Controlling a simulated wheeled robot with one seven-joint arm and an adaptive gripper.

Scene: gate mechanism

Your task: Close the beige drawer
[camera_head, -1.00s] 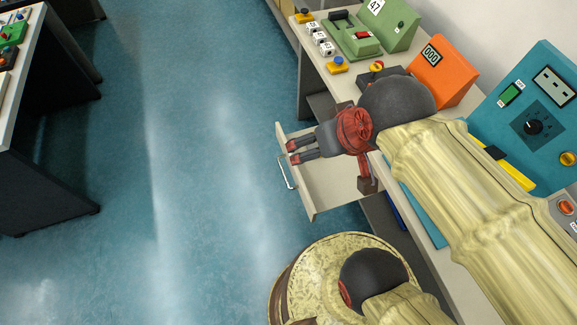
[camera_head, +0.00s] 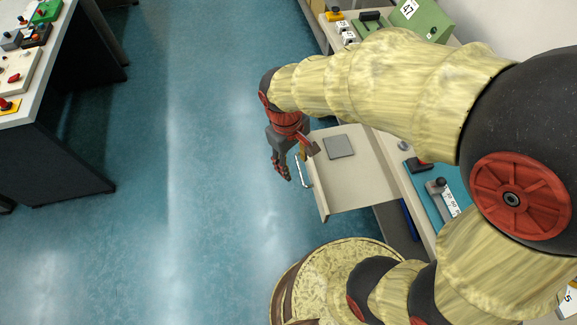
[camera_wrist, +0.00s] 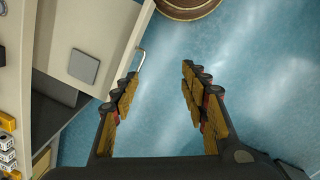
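The beige drawer (camera_head: 352,185) is pulled out from under the workbench and holds a flat grey square plate (camera_head: 339,146). Its metal handle (camera_head: 302,171) is on the front panel, on the left side in the head view. My gripper (camera_head: 281,172) is outside the drawer, just left of its front near the handle. In the wrist view my gripper (camera_wrist: 158,95) has its fingers apart with only floor between them. The handle (camera_wrist: 137,68) shows there just left of the fingers, and the drawer (camera_wrist: 100,25) lies to the upper left. I cannot tell whether a finger touches it.
The workbench (camera_head: 385,143) carries a green device (camera_head: 418,18) and a teal panel (camera_head: 440,200), partly hidden by my arm. A second table (camera_head: 50,85) with small devices stands at the far left. The blue floor (camera_head: 200,150) between is clear.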

